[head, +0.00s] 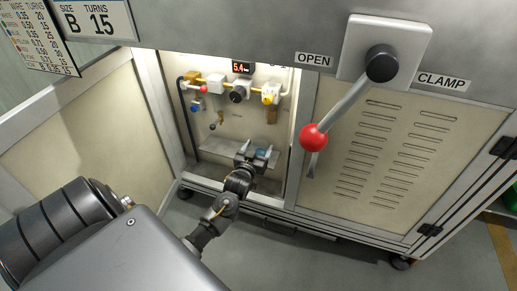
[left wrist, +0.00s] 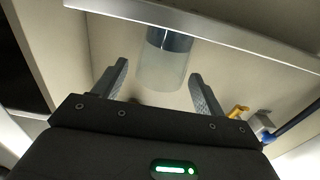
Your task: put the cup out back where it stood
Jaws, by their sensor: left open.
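The cup is a clear, frosted cylinder (left wrist: 162,68) with a blue-grey band at its upper end in the left wrist view. It appears between and just beyond the two fingers of my left gripper (left wrist: 158,80). The fingers stand apart, with a gap on each side of the cup. In the head view my left gripper (head: 254,152) reaches into the lit opening of the cabinet, near its floor. A small bluish patch shows by its fingers there; I cannot tell whether it is the cup. My right gripper is not in view.
Valves and gauges on a pipe (head: 237,92) line the recess's back wall, under a red display (head: 242,67). A lever with a red knob (head: 313,137) hangs in front at right. A vented panel (head: 395,150) closes the right side. The recess's side walls are close.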

